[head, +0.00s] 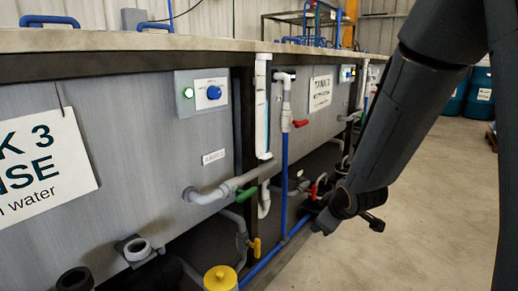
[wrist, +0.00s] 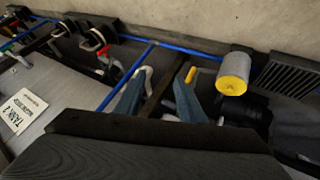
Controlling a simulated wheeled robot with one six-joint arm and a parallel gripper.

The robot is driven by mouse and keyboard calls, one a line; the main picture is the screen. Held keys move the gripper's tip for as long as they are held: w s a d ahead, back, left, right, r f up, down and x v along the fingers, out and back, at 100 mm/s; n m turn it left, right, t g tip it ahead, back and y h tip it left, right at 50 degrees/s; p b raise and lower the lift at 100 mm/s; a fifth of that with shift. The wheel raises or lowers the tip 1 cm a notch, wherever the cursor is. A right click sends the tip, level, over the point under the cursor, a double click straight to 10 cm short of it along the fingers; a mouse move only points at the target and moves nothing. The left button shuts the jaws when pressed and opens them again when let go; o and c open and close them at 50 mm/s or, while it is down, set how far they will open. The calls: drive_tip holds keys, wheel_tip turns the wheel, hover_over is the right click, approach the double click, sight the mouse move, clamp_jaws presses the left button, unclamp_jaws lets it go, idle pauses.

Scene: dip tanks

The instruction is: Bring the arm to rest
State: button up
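My arm comes down from the top right in the head view, its dark forearm slanting toward the lower middle. My gripper (head: 345,219) is low beside the tank fronts, partly hidden by my own arm links. In the wrist view, its two blue-grey fingers (wrist: 160,80) stand apart with nothing held between them. A blue pipe, a dark post and a yellow valve handle (wrist: 190,75) show beyond the fingers. I cannot tell how close the fingers are to these.
The tank 3 front (head: 130,150) carries a control box, grey pipes and a green valve handle (head: 247,193). A yellow-topped canister (head: 220,278) stands low in front; the wrist view shows a similar one (wrist: 232,85). Concrete floor (head: 430,230) is clear at right; blue drums (head: 480,95) stand behind.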

drive_tip(key=s+d+m+g, duration=0.1)
drive_tip(key=s+m+g, duration=0.6)
drive_tip(key=s, duration=1.1)
drive_tip(key=s+a+r+n+g, duration=0.1)
drive_tip(key=s+a+r+n, duration=0.15)
drive_tip(key=s+a, duration=0.6)
drive_tip(key=s+a+r+n, duration=0.25)
drive_tip(key=s+a, duration=0.25)
drive_tip(key=a, duration=0.7)
drive_tip(key=d+r+m+p, duration=0.3)
drive_tip(key=d+r+p, duration=0.7)
drive_tip(key=r+p, duration=0.3)
drive_tip(key=d+r+m+p, duration=0.4)
drive_tip(key=d+r+p, duration=0.6)
drive_tip(key=r+p, duration=0.4)
drive_tip(key=p, duration=0.4)
drive_tip(key=shift+d+h+p, duration=0.35)
drive_tip(key=shift+h+p, duration=0.05)
drive_tip(key=shift+s, duration=0.1)
drive_tip(key=shift+c, duration=0.6)
